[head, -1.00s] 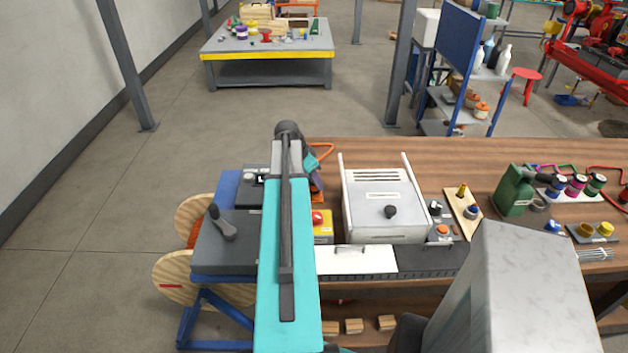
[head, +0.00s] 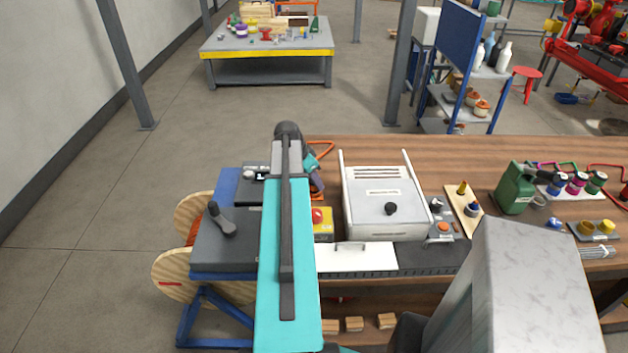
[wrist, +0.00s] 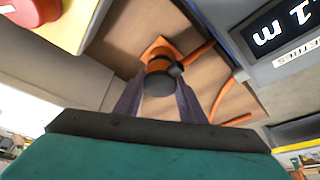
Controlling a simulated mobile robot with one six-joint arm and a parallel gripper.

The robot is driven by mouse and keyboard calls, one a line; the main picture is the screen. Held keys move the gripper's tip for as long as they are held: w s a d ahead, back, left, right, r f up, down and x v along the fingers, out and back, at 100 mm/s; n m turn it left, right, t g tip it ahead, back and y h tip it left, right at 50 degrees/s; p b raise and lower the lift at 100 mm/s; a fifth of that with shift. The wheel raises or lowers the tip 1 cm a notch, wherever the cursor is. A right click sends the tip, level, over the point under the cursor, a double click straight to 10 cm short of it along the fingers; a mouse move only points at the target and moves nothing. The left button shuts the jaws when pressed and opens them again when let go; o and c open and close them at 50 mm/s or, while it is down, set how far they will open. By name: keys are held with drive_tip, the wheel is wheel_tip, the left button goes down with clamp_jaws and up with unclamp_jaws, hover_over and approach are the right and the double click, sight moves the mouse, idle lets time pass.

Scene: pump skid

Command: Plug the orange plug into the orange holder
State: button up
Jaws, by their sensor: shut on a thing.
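My gripper (wrist: 160,92) is shut on the orange plug (wrist: 160,66), with one dark finger on each side of its round black end. In the head view my gripper (head: 316,182) is partly hidden behind my turquoise arm. An orange cable (wrist: 232,98) curves beside the plug, and it also shows in the head view (head: 322,147). Directly beyond the plug, an orange square edge, seemingly the orange holder (wrist: 150,46), lies against the brown wooden surface. The plug covers most of it, so I cannot tell whether they touch or how deep the plug sits.
A grey box with a lit display (wrist: 283,30) is close on the right in the wrist view. A yellow box with a red button (head: 320,217) is close by. A white machine (head: 386,205) stands right of my arm on the wooden bench (head: 470,160).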

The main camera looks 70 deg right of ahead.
drive_tip(key=shift+f, duration=0.45)
idle(0.4)
drive_tip(key=o, duration=1.2)
drive_tip(key=shift+o, duration=0.2)
drive_tip(key=shift+r+b, duration=0.15)
drive_tip(key=shift+b, duration=0.15)
drive_tip(key=b+v, duration=0.3)
drive_tip(key=v, duration=1)
drive_tip(key=shift+r, duration=0.3)
drive_tip(key=shift+w+a, duration=0.1)
